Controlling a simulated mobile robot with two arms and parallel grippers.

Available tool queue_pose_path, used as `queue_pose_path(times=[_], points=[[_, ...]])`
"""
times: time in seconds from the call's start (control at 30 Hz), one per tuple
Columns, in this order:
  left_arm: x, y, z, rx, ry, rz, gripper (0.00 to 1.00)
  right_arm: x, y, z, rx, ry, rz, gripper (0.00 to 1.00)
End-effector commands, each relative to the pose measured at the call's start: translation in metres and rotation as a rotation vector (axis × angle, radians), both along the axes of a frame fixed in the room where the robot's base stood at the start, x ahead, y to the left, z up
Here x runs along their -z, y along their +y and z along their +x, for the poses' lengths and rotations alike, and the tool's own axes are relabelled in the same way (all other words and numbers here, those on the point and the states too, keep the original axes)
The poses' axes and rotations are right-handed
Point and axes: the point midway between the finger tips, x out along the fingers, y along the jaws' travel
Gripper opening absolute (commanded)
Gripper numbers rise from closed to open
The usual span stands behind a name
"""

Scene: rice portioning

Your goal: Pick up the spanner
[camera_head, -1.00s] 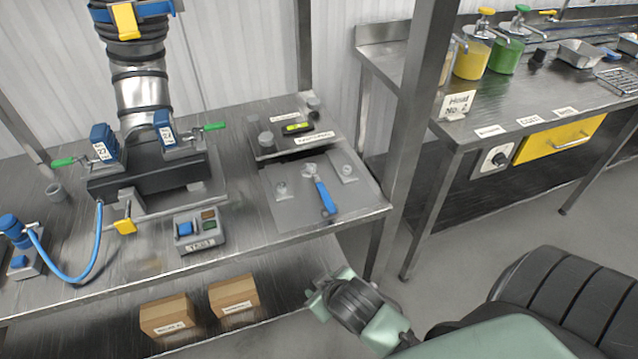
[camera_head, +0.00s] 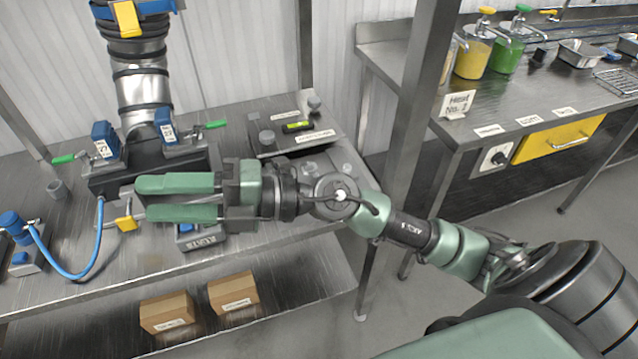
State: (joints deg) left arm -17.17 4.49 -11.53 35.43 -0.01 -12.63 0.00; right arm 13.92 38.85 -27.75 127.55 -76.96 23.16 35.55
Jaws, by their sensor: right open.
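My right arm reaches in from the right across the workbench (camera_head: 290,245). My right gripper (camera_head: 142,199) has two green fingers pointing left, spread apart with nothing between them. It is in front of the black clamp block at the left of the bench. The spanner with the blue handle, which lay on a grey plate (camera_head: 357,178) at the bench's right end, is hidden behind my right wrist and forearm. My left gripper is not in view.
A grey button box (camera_head: 203,241) is partly covered by my right gripper. A tray (camera_head: 330,137) holds a yellow-green level (camera_head: 297,127). A blue hose (camera_head: 90,265) loops at the left. Cardboard boxes (camera_head: 233,293) stand on the lower shelf. A metal post (camera_head: 410,120) rises beside the bench.

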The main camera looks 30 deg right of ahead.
Motion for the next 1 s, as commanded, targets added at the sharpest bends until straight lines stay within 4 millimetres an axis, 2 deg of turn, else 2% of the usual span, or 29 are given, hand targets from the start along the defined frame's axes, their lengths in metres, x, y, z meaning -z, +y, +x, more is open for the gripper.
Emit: queue_pose_path(times=[0.03,0.07,0.1,0.17,0.2,0.23,0.27,0.3,0.4,0.5,0.63,0.87,1.0], points=[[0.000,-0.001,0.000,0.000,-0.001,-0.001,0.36,0.028,0.002,-0.003,-0.067,-0.045,-0.211,0.44],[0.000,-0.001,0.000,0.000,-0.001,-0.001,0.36,0.049,-0.001,-0.004,-0.097,-0.054,-0.340,0.44],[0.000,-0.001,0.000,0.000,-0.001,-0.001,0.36,0.077,-0.013,-0.001,-0.123,-0.056,-0.512,0.44],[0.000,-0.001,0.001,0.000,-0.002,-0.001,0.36,0.115,-0.046,0.009,-0.128,-0.036,-0.769,0.44],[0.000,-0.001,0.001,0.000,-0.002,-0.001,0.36,0.135,-0.074,0.018,-0.110,-0.010,-0.929,0.44],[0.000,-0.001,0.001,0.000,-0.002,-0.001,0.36,0.146,-0.098,0.026,-0.088,0.014,-1.041,0.44],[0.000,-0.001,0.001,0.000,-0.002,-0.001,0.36,0.154,-0.123,0.032,-0.059,0.043,-1.145,0.44],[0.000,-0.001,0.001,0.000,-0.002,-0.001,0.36,0.161,-0.155,0.041,-0.014,0.083,-1.269,0.44],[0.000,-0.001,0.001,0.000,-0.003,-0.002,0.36,0.163,-0.227,0.054,0.107,0.187,-1.503,0.44],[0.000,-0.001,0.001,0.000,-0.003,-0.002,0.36,0.156,-0.272,0.058,0.201,0.261,-1.633,0.44],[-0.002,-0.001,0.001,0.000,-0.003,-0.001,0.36,0.156,-0.296,0.060,0.253,0.308,-1.697,0.44],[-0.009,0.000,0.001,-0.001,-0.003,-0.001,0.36,0.179,-0.300,0.067,0.252,0.311,-1.703,0.44],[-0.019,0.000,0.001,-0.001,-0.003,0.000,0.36,0.197,-0.305,0.069,0.251,0.313,-1.703,0.44]])
